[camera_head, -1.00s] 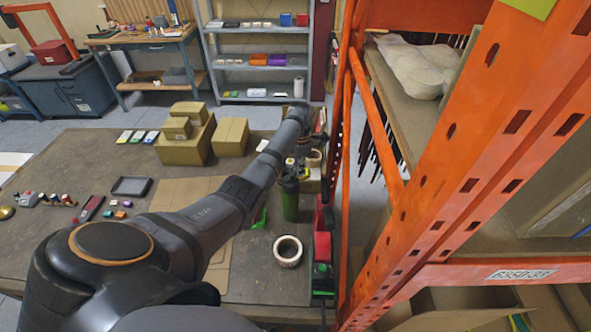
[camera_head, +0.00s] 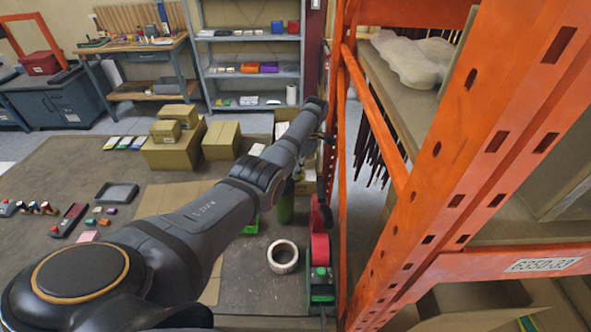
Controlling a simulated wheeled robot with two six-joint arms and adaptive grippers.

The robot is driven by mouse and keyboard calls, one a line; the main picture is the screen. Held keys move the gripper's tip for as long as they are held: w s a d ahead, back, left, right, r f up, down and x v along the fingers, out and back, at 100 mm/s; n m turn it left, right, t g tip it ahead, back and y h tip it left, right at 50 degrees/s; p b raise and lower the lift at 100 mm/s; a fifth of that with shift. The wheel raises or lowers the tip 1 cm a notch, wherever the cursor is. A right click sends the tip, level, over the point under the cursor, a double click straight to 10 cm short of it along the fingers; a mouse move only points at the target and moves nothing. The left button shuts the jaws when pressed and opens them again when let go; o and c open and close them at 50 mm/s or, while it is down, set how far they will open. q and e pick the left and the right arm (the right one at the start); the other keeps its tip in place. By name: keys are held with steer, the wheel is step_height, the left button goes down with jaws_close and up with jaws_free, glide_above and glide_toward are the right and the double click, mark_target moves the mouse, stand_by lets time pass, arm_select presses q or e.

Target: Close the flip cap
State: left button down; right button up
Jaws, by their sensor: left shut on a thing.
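A green bottle (camera_head: 285,208) stands upright on the table near its right side, close to the orange rack. Its top and flip cap are hidden behind my left arm, so I cannot tell the cap's state. My left gripper (camera_head: 301,172) is at the far end of the arm, at the height of the bottle's upper part. It is largely hidden by the forearm and appears shut on the bottle. My right gripper is not in view.
A tape roll (camera_head: 282,257) and a red and green tape dispenser (camera_head: 321,262) lie in front of the bottle. The orange rack (camera_head: 445,150) stands close on the right. Cardboard boxes (camera_head: 173,152) and a dark tray (camera_head: 117,192) are on the left.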

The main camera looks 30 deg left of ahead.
arm_select(q)
steer(key=c, duration=1.3)
jaws_free()
steer(key=v, duration=1.2)
steer(key=shift+f, duration=0.1)
